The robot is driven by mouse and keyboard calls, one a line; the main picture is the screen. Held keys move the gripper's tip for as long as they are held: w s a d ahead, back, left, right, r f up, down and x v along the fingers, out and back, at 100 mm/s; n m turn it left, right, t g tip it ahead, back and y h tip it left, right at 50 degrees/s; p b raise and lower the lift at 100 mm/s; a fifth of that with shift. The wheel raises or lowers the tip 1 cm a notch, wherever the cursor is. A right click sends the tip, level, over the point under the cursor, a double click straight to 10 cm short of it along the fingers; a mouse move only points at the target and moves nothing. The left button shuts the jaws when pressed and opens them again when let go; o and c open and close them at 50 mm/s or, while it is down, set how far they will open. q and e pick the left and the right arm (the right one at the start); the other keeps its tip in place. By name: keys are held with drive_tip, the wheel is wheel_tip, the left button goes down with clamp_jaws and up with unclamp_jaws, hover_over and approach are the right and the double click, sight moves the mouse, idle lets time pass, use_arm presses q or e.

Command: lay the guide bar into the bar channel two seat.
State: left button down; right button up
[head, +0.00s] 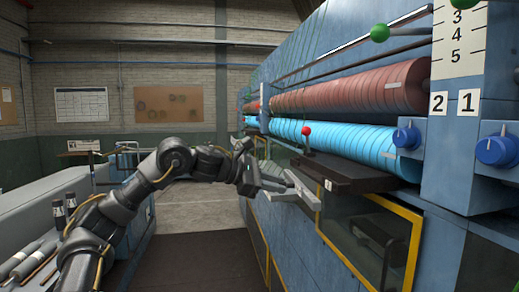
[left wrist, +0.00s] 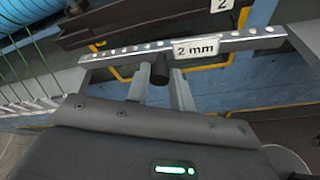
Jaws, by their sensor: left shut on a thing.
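The guide bar is a light grey metal strip with a row of round dots and a "2 mm" tag; it shows in the left wrist view (left wrist: 240,42) and in the head view (head: 304,191). My left gripper (head: 276,186) is shut on the bar's short dark grip near its middle, also seen in the left wrist view (left wrist: 160,78). The bar is held in the air in front of the machine. A dark ledge with a "2" plate (left wrist: 222,5) lies beyond the bar in the left wrist view. The seat itself cannot be made out. My right gripper is out of view.
A dark ledge (head: 350,176) with a "1" plate and a red-knobbed lever (head: 306,132) project from the machine close right of the bar. Blue rollers (head: 350,143) run above. Yellow-framed openings (head: 385,240) lie below. The floor aisle (head: 190,210) is clear.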

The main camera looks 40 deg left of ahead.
use_arm(q)
drive_tip(key=s+a+r+n+y+p, duration=0.1)
drive_tip(key=a+r, duration=0.3)
drive_tip(key=r, duration=0.1)
drive_tip(key=shift+s+r+t, duration=0.3)
drive_tip(key=shift+s, duration=0.05)
drive_tip(key=shift+w+d+r+p, duration=0.1)
drive_tip(key=shift+w+d+p, duration=0.2)
drive_tip(key=shift+w+d, duration=0.25)
drive_tip(key=shift+w+d+f+p, duration=0.1)
drive_tip(key=shift+w+d+p, duration=0.25)
drive_tip(key=shift+w, duration=0.45)
drive_tip(key=shift+w+d+r+p, duration=0.1)
drive_tip(key=shift+w+d+p, duration=0.15)
drive_tip(key=shift+w+d, duration=0.35)
drive_tip(key=shift+w, duration=0.1)
drive_tip(key=shift+w+p, duration=0.1)
drive_tip(key=shift+p, duration=0.25)
